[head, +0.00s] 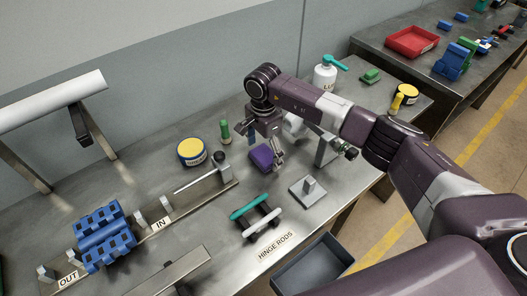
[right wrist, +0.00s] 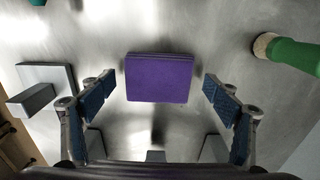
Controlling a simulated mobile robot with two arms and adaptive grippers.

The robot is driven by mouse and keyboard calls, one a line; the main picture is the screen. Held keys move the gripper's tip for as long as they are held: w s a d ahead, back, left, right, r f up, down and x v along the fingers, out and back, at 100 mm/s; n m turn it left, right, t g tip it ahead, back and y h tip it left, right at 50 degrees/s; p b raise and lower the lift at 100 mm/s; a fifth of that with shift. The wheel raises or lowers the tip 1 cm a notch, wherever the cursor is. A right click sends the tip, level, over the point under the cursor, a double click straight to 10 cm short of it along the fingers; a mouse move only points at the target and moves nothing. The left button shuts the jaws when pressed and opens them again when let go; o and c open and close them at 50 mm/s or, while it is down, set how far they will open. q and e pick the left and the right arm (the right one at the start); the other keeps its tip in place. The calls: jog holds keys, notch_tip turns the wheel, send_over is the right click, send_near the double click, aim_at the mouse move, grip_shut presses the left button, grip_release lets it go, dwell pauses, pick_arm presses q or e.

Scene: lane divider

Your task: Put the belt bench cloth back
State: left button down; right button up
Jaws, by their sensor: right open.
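The purple folded cloth (head: 262,157) lies on the metal bench. It also shows in the right wrist view (right wrist: 157,78), centred between the fingers with a gap on each side. My right gripper (head: 266,145) reaches down over the cloth in the head view. In the right wrist view the gripper (right wrist: 157,92) is open, its blue-padded fingers spread wide and touching nothing. My left gripper is not in view.
A green-handled tool (head: 225,132) and a yellow-lidded tin (head: 192,152) stand left of the cloth. A grey block on a plate (head: 308,190) and the hinge rods rack (head: 257,215) are nearer. A white bottle (head: 325,76) stands behind my right arm.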

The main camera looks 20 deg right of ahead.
aim_at(264, 155)
jog(key=shift+r+p, duration=0.2)
jog(key=shift+p, duration=0.4)
notch_tip(264, 155, up, 6)
jog(key=b, duration=0.3)
jog(key=shift+s+r+b, duration=0.1)
jog(key=shift+b, duration=0.2)
jog(key=shift+r, duration=0.65)
